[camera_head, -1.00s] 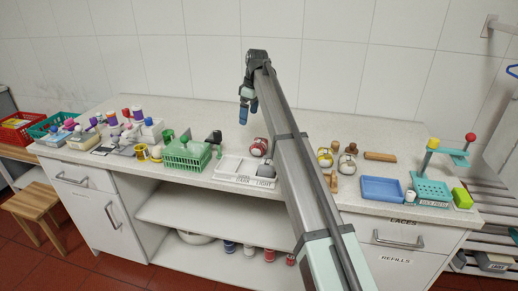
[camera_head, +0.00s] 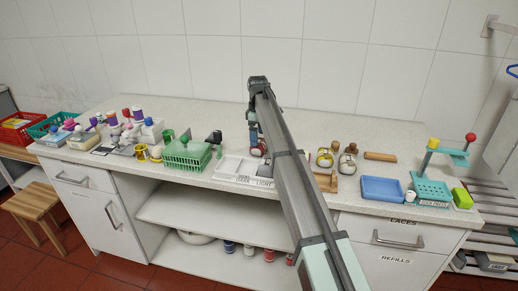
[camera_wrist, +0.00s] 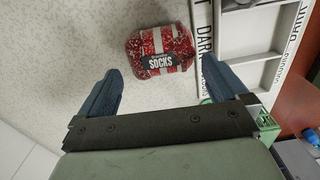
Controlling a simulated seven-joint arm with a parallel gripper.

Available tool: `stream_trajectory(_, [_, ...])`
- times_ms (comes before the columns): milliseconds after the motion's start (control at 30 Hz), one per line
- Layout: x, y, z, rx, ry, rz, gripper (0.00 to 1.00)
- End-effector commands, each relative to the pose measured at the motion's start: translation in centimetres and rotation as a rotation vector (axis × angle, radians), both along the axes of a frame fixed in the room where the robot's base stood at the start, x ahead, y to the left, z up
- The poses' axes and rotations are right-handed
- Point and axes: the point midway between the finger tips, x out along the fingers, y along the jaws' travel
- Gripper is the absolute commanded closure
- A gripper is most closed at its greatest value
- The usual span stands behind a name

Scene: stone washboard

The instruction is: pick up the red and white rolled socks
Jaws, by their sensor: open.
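The red and white rolled socks (camera_wrist: 160,48) lie on the speckled counter, with a dark label reading "SOCKS" across them. In the head view the socks (camera_head: 256,152) show only in part, beside my arm. My gripper (camera_wrist: 160,80) is open, with one blue finger to the left of the socks and one to the right in the wrist view. The socks appear between and a little beyond the fingertips, with a gap on each side. In the head view my gripper (camera_head: 254,140) is low over the counter at the socks, partly hidden by my arm.
A white divided tray (camera_wrist: 245,45) marked "DARK" and "LIGHT" lies close to the right of the socks in the wrist view. A green basket (camera_head: 188,157) stands to the left. The back counter is clear.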

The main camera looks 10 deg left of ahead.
Motion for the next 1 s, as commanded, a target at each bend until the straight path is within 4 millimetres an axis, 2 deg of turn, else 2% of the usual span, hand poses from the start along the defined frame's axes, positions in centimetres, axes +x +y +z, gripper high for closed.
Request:
stream_trajectory(167, [-0.2, -0.2, -1.0, 0.0, 0.0, 0.0, 0.0])
stream_trajectory(500, [-0.5, -0.6, -4.9, 0.001, 0.0, 0.0, 0.0])
stream_trajectory(733, [-0.4, -0.6, -5.2, 0.001, -0.001, 0.0, 0.0])
stream_trajectory(767, [-0.4, -0.6, -5.2, 0.001, -0.001, 0.0, 0.01])
stream_trajectory(1000, [-0.4, -0.6, -5.1, 0.001, -0.001, 0.0, 0.24])
